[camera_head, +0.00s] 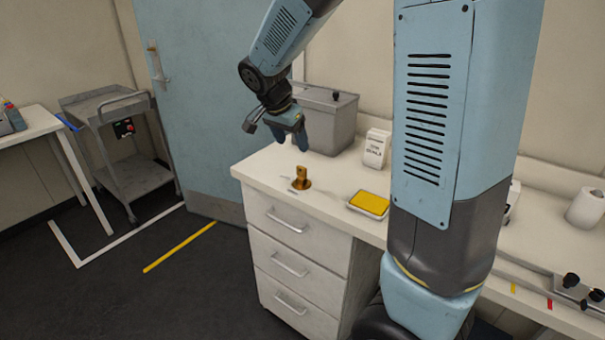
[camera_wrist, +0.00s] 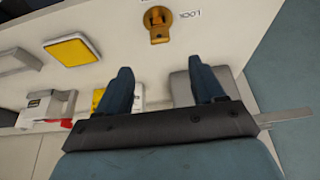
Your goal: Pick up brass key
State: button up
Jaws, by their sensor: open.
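The brass key (camera_head: 301,178) stands on the white counter near its front edge, seemingly upright on a round base. In the wrist view the brass key (camera_wrist: 157,24) is at the top middle, beyond my fingertips, with a small printed label beside it. My gripper (camera_head: 291,138) is above the counter, higher than the key and apart from it. Its two blue fingers, also seen in the wrist view (camera_wrist: 165,82), are spread open with nothing between them.
A yellow-topped tray (camera_head: 369,204) lies right of the key. A white labelled box (camera_head: 376,148) and a grey lidded container (camera_head: 326,118) stand behind. Drawers (camera_head: 290,262) are below the counter. A grey trolley (camera_head: 125,150) stands at the left.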

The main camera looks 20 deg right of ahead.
aim_at(301, 167)
jog(key=x, duration=1.2)
jog(key=shift+f, duration=0.4)
jog(key=shift+c, duration=0.5)
jog(key=shift+w, duration=0.1)
jog(key=c, duration=1.1)
